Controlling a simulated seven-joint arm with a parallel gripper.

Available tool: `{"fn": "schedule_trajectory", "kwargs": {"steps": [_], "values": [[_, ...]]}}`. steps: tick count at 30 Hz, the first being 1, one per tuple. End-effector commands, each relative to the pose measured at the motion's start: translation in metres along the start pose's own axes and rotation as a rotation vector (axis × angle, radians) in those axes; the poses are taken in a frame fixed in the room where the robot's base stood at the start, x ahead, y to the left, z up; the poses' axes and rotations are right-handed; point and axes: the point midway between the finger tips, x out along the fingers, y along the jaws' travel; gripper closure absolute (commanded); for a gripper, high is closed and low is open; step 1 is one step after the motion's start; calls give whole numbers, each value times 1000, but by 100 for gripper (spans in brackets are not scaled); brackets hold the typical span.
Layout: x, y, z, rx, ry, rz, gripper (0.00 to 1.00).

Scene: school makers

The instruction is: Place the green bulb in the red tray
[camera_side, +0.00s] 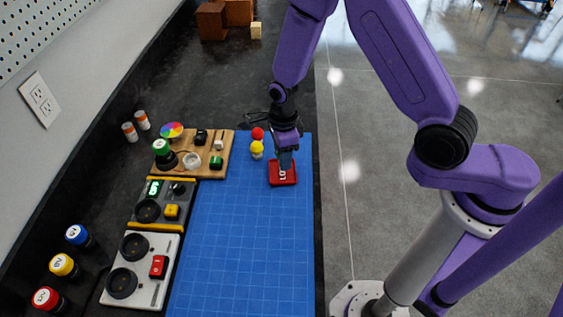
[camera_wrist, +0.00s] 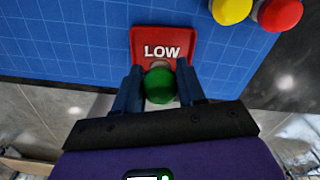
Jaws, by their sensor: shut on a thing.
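The green bulb (camera_wrist: 160,84) shows in the wrist view, held between the two fingers of my gripper (camera_wrist: 160,90). The red tray (camera_wrist: 190,38), marked LOW, lies on the blue mat just beyond the fingertips, and the bulb overlaps its near edge in this view. In the side view my gripper (camera_side: 286,158) points down over the red tray (camera_side: 289,182) and covers part of it. The bulb is hard to make out there. I cannot tell whether the bulb touches the tray.
A yellow bulb (camera_side: 257,150) and a red bulb (camera_side: 258,134) stand left of my gripper. The blue mat (camera_side: 240,230) is clear toward the front. A wooden board (camera_side: 217,145) with parts and two control panels (camera_side: 140,270) line the mat's left side.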

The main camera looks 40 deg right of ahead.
Motion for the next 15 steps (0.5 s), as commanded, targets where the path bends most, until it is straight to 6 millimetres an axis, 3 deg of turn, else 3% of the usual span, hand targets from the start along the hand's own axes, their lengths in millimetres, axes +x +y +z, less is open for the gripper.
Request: {"fn": "schedule_trajectory", "kwargs": {"steps": [9, 15], "values": [[33, -3, 3, 0, 1, 2, 95], [36, -3, 3, 0, 0, 0, 95]]}}
